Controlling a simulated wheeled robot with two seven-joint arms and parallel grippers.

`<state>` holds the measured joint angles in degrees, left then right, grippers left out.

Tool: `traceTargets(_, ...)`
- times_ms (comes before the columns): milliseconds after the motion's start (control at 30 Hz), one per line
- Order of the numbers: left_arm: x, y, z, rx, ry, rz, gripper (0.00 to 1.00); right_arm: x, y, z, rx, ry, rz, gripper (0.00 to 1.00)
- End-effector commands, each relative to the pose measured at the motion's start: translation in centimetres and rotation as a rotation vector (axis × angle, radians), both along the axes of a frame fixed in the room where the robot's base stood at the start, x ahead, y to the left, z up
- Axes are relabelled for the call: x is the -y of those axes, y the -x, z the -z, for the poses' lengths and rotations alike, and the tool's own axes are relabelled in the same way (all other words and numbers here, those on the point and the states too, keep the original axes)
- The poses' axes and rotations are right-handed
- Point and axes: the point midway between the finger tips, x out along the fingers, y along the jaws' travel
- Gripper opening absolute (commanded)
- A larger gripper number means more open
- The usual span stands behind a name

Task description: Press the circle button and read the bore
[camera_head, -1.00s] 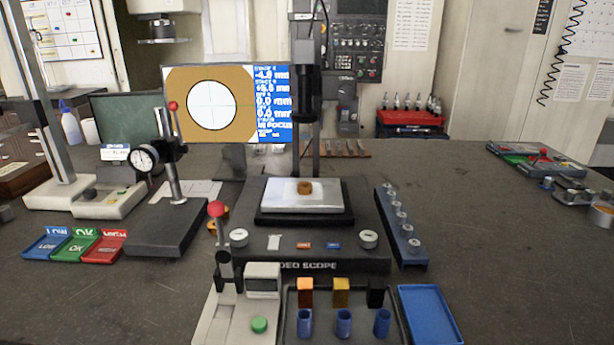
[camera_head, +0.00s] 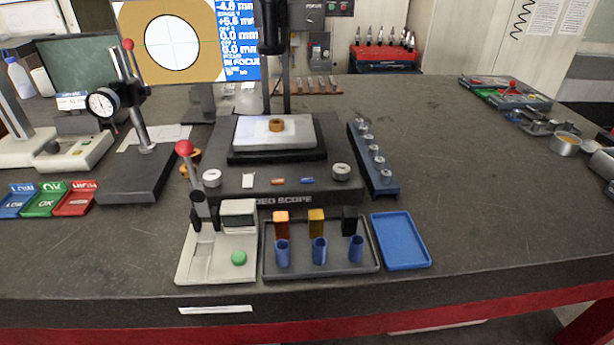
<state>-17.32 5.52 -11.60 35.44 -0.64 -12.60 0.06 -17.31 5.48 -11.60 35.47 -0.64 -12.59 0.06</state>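The video scope (camera_head: 240,190) stands at the middle of the bench. A small brown ring-shaped part (camera_head: 276,125) sits on its pale stage (camera_head: 250,134). The scope's front panel has a white button (camera_head: 248,181), an orange button (camera_head: 278,181) and a blue button (camera_head: 308,181) between two round knobs (camera_head: 341,172); their markings are too small to read. The monitor (camera_head: 185,40) shows a white circle with crosshairs on a brown field and blue readout text, partly cut off at the top. Neither of my grippers is in view.
A lever press with a green button (camera_head: 239,257) and a black tray (camera_head: 370,262) of blocks and blue cups stand in front of the scope. A dial gauge stand (camera_head: 140,178) is left, a blue rack (camera_head: 376,170) right.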

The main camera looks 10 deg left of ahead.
Motion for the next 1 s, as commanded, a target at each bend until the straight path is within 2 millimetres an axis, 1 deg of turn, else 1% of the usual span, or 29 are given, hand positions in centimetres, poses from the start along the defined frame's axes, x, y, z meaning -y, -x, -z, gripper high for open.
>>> traceTargets(300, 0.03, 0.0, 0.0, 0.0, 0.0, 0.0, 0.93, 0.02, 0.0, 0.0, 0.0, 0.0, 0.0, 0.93)
traceTargets(333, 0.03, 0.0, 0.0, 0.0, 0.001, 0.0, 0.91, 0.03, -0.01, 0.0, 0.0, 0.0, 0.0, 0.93)
traceTargets(367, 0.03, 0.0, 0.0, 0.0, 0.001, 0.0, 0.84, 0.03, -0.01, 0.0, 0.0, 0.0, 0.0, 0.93)
traceTargets(400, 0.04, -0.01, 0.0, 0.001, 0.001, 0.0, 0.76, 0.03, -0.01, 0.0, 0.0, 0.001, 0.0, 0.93)
traceTargets(467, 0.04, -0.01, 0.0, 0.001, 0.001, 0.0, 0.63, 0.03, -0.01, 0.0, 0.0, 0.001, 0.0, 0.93)
traceTargets(500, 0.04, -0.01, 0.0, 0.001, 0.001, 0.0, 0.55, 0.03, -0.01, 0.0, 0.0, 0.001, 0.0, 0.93)
traceTargets(567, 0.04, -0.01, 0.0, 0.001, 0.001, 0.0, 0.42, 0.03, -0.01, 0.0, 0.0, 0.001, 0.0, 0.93)
traceTargets(600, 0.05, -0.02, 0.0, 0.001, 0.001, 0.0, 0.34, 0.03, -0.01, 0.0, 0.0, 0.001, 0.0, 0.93)
traceTargets(667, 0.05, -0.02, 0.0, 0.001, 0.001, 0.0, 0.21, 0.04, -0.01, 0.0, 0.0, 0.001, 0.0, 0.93)
traceTargets(700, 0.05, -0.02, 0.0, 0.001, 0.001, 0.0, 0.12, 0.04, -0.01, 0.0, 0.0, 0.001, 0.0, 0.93)
traceTargets(767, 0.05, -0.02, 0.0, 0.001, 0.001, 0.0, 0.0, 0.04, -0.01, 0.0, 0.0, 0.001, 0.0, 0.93)
traceTargets(1000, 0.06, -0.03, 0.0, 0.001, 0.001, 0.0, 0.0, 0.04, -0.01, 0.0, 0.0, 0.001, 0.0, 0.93)
